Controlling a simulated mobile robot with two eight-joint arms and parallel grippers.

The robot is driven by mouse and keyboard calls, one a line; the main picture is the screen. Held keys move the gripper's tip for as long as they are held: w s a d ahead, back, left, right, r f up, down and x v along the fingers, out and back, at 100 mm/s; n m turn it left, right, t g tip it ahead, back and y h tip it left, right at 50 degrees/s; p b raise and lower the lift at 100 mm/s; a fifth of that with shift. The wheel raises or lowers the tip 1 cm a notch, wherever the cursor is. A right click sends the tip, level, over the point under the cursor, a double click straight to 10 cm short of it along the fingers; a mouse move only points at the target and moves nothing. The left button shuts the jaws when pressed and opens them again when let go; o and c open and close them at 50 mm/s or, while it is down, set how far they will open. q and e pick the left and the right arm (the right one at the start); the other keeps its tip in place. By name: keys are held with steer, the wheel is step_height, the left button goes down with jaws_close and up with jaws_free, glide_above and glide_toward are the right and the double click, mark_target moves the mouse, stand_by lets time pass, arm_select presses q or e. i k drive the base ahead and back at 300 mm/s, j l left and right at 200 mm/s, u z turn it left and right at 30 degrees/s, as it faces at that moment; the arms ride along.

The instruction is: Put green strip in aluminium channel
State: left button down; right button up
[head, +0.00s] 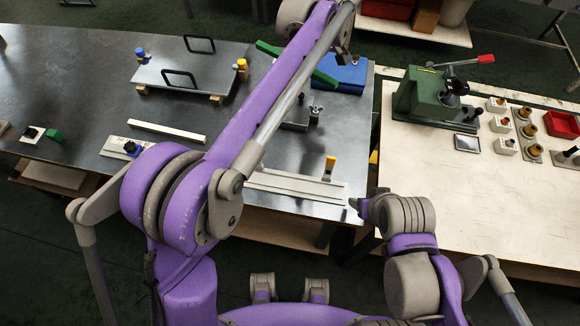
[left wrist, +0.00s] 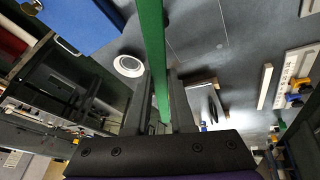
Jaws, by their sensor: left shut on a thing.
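The green strip (left wrist: 153,45) is gripped between the two dark fingers of my left gripper (left wrist: 160,78) in the left wrist view. In the head view the strip (head: 325,78) shows on both sides of my left arm, above the far right part of the metal table; the fingers there are hidden. A long pale metal rail, apparently the aluminium channel (head: 297,187), lies along the table's near edge.
A plate with black handles (head: 185,70) stands at the back of the metal table. A white bar (head: 168,130) lies in front of it. A blue box (head: 345,74) is at the back right. A green press (head: 430,95) stands on the pale table at right.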

mark_target(291, 185)
steer(key=k, duration=1.5)
